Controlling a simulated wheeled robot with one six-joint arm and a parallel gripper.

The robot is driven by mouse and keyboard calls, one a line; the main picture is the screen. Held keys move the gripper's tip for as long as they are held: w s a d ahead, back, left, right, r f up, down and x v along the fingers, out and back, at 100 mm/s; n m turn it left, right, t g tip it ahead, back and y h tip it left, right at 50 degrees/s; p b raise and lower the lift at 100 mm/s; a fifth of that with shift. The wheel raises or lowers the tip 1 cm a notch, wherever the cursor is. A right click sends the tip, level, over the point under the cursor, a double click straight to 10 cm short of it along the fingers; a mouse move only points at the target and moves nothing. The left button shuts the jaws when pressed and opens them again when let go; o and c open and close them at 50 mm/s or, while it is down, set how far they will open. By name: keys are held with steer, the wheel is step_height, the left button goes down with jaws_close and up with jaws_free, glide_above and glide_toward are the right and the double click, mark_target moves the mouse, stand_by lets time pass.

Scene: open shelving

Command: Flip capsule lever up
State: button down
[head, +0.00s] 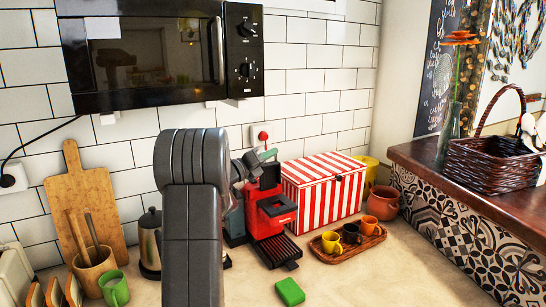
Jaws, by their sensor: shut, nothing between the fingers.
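The red capsule coffee machine (282,226) stands on the counter under the microwave, right of my arm. A small grey-green lever (268,155) shows at its top and looks raised at a tilt. My gripper (256,164) is small and dark beside the top of the machine, close to the lever. It is shut and holds nothing. I cannot tell whether it touches the lever. My grey arm hides the machine's left side and part of the gripper.
A red-and-white striped box (325,190) stands close right of the machine. A wooden tray (330,249) with small cups and a green block (290,292) lie in front. A metal pot (149,240) is left. The microwave (160,50) hangs above.

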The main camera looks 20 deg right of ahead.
steer(key=r+b+v, duration=0.1)
steer(key=v, duration=0.7)
steer(key=shift+a+r+b, duration=0.25)
steer(key=shift+a+b, duration=0.1)
steer(key=shift+a, duration=0.2)
steer(key=shift+w, duration=0.15)
